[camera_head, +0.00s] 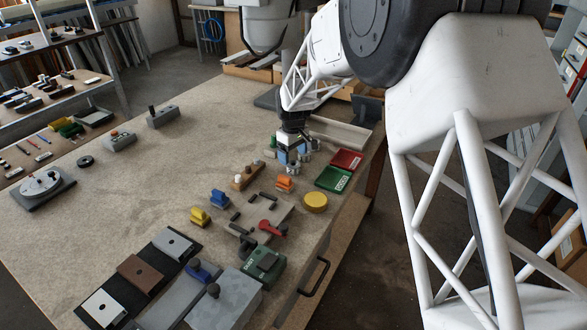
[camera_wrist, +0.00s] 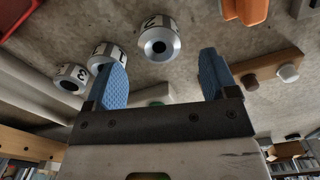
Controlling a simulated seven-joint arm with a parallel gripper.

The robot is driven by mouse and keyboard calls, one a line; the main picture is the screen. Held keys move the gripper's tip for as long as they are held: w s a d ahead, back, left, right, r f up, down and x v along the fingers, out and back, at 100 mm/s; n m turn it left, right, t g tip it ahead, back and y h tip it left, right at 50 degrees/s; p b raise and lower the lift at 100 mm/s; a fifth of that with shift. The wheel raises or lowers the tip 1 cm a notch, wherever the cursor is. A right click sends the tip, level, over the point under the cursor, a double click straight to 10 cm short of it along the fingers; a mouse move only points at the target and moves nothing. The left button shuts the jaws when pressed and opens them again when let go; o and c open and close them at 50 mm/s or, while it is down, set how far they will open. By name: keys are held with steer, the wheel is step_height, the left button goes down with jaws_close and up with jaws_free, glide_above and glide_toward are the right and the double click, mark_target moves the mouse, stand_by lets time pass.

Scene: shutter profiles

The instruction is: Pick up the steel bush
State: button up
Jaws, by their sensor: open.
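Three short steel cylinders with centre holes and numbered pale labels show in the wrist view. I cannot tell which is the steel bush that the task names. One cylinder (camera_wrist: 158,42) marked 2 lies ahead of the gap between my fingers, near the top middle. A second cylinder (camera_wrist: 101,55) is partly behind the left finger. A third cylinder (camera_wrist: 70,78), marked 3, is farther left. My gripper (camera_wrist: 163,64) is open, its two blue fingers apart with nothing between them. In the head view my gripper (camera_head: 293,156) is low over the group, hiding part of it.
A wooden block with knobs (camera_wrist: 268,72) is right of my fingers, and an orange piece (camera_wrist: 245,10) is beyond. In the head view a green tray (camera_head: 333,178) and a red tray (camera_head: 347,160) lie right of the group.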

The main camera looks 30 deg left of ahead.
mark_target(293, 164)
steer(key=shift+w+f, duration=0.1)
steer(key=shift+f, duration=2.45)
steer(key=c, duration=1.2)
steer(key=shift+r, duration=0.15)
step_height(293, 164, up, 10)
steer(key=shift+f, duration=0.1)
